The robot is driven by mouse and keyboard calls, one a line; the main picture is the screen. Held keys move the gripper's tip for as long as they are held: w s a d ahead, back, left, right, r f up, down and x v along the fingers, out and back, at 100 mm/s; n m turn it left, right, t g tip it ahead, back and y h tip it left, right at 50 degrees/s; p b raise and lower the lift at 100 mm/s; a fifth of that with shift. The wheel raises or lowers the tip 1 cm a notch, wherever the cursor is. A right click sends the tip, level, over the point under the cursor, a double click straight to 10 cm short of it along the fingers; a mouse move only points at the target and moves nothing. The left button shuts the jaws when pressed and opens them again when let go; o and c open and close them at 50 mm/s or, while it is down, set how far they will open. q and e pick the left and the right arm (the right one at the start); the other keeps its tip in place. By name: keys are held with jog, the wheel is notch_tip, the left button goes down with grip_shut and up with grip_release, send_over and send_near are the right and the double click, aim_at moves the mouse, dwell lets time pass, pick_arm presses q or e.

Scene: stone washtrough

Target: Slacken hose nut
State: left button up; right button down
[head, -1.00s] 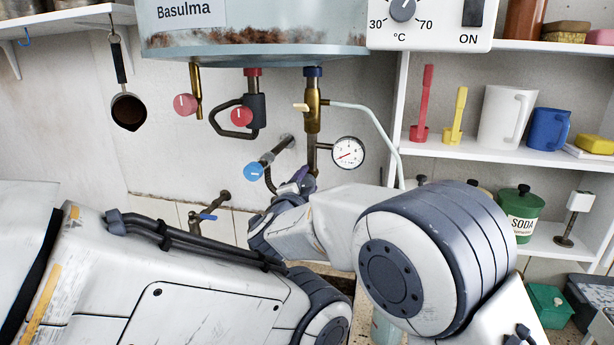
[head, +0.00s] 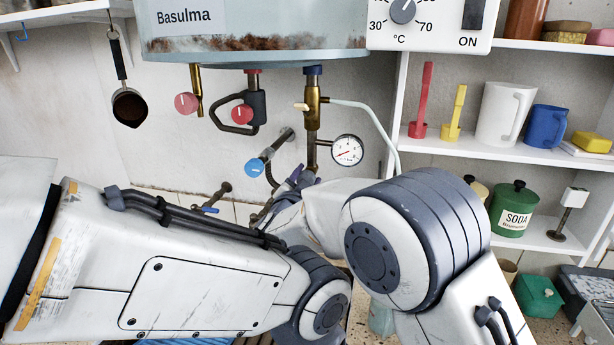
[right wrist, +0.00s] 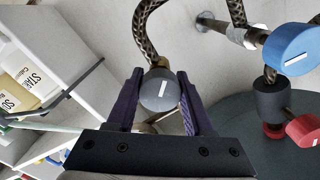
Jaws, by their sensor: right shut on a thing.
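In the right wrist view the hose nut (right wrist: 159,92) is a round grey piece with a white mark line, tilted slightly from upright. A braided hose (right wrist: 146,35) runs up from it. The purple fingers of my right gripper (right wrist: 159,78) stand on both sides of the nut, shut on it. In the head view my right gripper (head: 297,180) is below the brass fitting and left of the pressure gauge (head: 347,150). My arm hides the nut there. My left gripper is not in view.
A blue-knobbed valve (head: 256,167) is on the wall pipe just left of my right gripper. A red-knobbed valve (head: 243,114) and a brass tap (head: 195,92) hang below the water tank (head: 255,45). Shelves (head: 450,148) with mugs stand at right.

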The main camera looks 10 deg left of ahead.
jog(key=shift+r, duration=0.25)
jog(key=shift+c, duration=1.4)
grip_release()
jog(key=shift+d, duration=0.1)
jog(key=shift+f, duration=0.1)
jog(key=shift+f, duration=0.1)
